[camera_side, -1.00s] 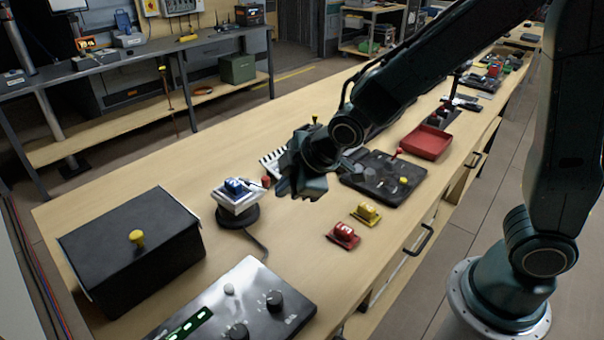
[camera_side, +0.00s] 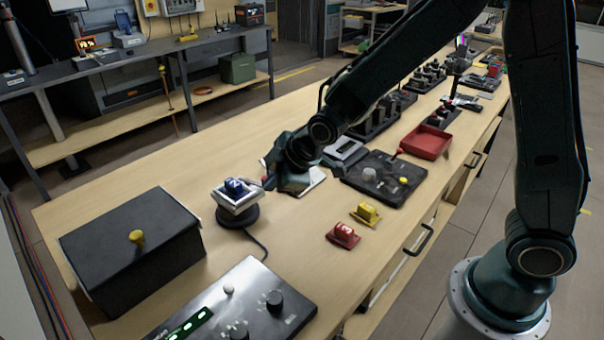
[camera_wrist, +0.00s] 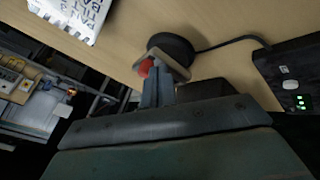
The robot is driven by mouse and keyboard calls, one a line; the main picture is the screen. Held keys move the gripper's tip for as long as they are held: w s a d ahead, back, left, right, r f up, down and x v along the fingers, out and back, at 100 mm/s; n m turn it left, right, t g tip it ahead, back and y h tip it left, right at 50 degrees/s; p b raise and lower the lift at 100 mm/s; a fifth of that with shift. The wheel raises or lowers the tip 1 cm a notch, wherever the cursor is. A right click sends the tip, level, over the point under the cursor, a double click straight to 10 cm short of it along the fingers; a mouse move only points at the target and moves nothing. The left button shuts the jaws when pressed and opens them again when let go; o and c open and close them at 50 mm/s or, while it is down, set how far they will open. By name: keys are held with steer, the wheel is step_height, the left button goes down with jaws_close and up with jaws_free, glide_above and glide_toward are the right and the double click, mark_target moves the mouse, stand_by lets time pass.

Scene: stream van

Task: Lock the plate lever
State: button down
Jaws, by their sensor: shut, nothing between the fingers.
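The plate fixture is a pale square plate (camera_side: 236,196) on a round black base (camera_side: 238,216), with a blue block (camera_side: 234,186) on top. In the wrist view, its round base (camera_wrist: 172,45) and the pale plate edge (camera_wrist: 175,66) show just beyond my fingers. A red ball knob (camera_wrist: 145,67), apparently the lever's end, shows beside my fingertips; I cannot tell whether they touch it. My gripper (camera_side: 268,184) is shut and empty, low at the plate's right side. Its fingers also show in the wrist view (camera_wrist: 158,78). The knob is hidden in the side view, and so is most of the lever.
A black box (camera_side: 120,258) with a yellow knob stands left, a control panel (camera_side: 255,305) in front. Red (camera_side: 343,234) and yellow (camera_side: 366,213) blocks lie to the right. A white printed sheet or board (camera_side: 312,178) lies behind my gripper. A cable runs from the base.

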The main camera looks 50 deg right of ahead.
steer(key=shift+d+n+y, duration=0.4)
steer(key=shift+d+n, duration=0.15)
steer(key=shift+n, duration=0.15)
stand_by(0.5)
steer(key=w+d+n+g+y, duration=0.5)
steer(key=d+n, duration=0.1)
steer(key=n, duration=0.5)
steer(key=shift+w+d+n, duration=0.15)
steer(key=shift+n, duration=0.25)
steer(key=shift+a, duration=0.2)
steer(key=shift+a, duration=0.6)
stand_by(0.4)
